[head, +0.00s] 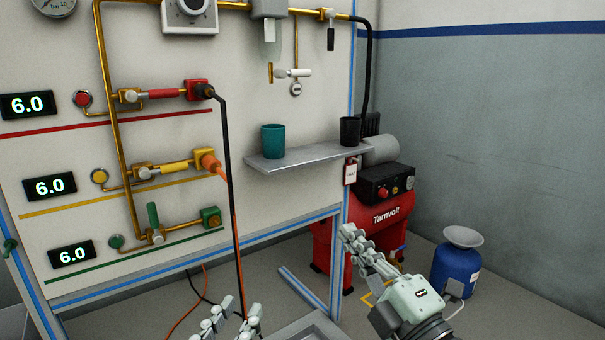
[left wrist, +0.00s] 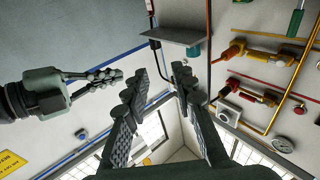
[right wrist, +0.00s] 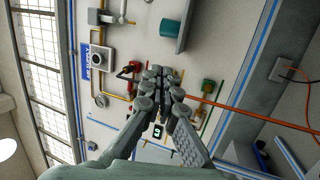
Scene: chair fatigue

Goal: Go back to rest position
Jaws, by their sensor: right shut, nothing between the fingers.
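My left gripper (head: 235,315) shows only its fingertips at the bottom edge of the head view, in front of the panel. In the left wrist view its two fingers (left wrist: 161,80) stand apart with nothing between them. My right gripper (head: 352,240) is to the right of it, in front of the red compressor, pointing up and left. In the right wrist view its fingers (right wrist: 164,80) are together and empty. The right gripper also shows at the left of the left wrist view (left wrist: 108,77).
The upright panel (head: 60,225) carries pipes, valves and several displays. A shelf (head: 315,155) holds a teal cup (head: 273,141) and a black cup (head: 350,131). A red compressor (head: 375,220) and a blue cylinder (head: 456,270) stand on the floor. Cables hang beside the left gripper.

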